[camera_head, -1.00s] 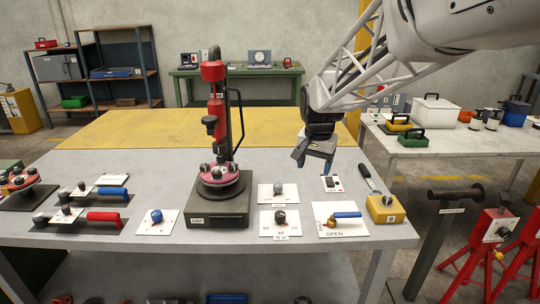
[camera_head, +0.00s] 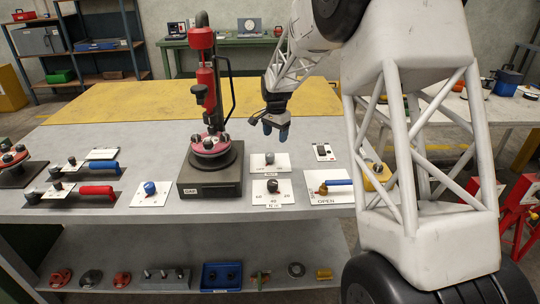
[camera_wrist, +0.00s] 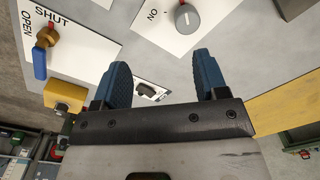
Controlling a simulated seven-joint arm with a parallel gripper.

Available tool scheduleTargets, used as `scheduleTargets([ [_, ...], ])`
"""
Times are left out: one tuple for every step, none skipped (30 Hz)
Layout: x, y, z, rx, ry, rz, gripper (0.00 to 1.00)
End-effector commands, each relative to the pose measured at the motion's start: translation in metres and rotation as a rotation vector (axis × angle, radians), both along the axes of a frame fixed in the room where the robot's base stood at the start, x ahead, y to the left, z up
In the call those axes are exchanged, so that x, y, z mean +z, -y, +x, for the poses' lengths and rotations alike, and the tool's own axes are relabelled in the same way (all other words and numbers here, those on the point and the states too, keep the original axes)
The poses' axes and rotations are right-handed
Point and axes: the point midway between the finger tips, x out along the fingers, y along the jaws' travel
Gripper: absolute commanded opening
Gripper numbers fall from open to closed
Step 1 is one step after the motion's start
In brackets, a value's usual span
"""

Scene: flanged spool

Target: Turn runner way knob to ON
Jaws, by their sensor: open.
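The runner way knob seems to be the small grey knob (camera_head: 269,158) on a white plate at the back of the bench, just right of the spool stand; its name is not readable. In the wrist view the grey knob (camera_wrist: 188,18) is at the top edge, with a red mark on its upper side. Letters reading ON upside down are printed left of it, and the red mark does not point at them. My gripper (camera_head: 275,132) is open and empty above the bench, behind the knob. Its blue fingers (camera_wrist: 162,70) are apart from the knob.
The spool stand (camera_head: 209,175) rises left of the knob. A numbered dial (camera_head: 272,186) sits in front. The blue-handled OPEN/SHUT valve (camera_head: 338,183), a rocker switch plate (camera_head: 323,152) and a yellow box (camera_wrist: 70,95) are to the right.

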Motion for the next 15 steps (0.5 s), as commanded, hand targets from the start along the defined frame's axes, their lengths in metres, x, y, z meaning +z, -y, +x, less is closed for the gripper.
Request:
scheduleTargets([
  [-0.011, -0.004, 0.010, -0.011, -0.006, -0.001, 0.67],
  [-0.015, -0.006, 0.015, -0.019, -0.008, -0.001, 0.67],
  [-0.021, -0.009, 0.021, -0.029, -0.011, 0.000, 0.67],
  [-0.025, -0.010, 0.024, -0.035, -0.012, 0.000, 0.67],
  [-0.029, -0.012, 0.028, -0.041, -0.014, -0.001, 0.67],
  [-0.033, -0.013, 0.032, -0.049, -0.016, -0.001, 0.67],
  [-0.036, -0.014, 0.035, -0.054, -0.017, -0.001, 0.67],
  [-0.038, -0.015, 0.037, -0.057, -0.017, -0.001, 0.67],
  [-0.041, -0.016, 0.039, -0.061, -0.018, -0.001, 0.67],
  [-0.042, -0.017, 0.041, -0.064, -0.019, -0.001, 0.67],
  [-0.044, -0.017, 0.042, -0.066, -0.019, -0.001, 0.67],
  [-0.045, -0.018, 0.043, -0.069, -0.020, -0.001, 0.67],
  [-0.045, -0.018, 0.043, -0.070, -0.021, -0.001, 0.67],
  [-0.046, -0.018, 0.044, -0.070, -0.021, -0.001, 0.67],
  [-0.046, -0.018, 0.044, -0.071, -0.021, -0.001, 0.67],
])
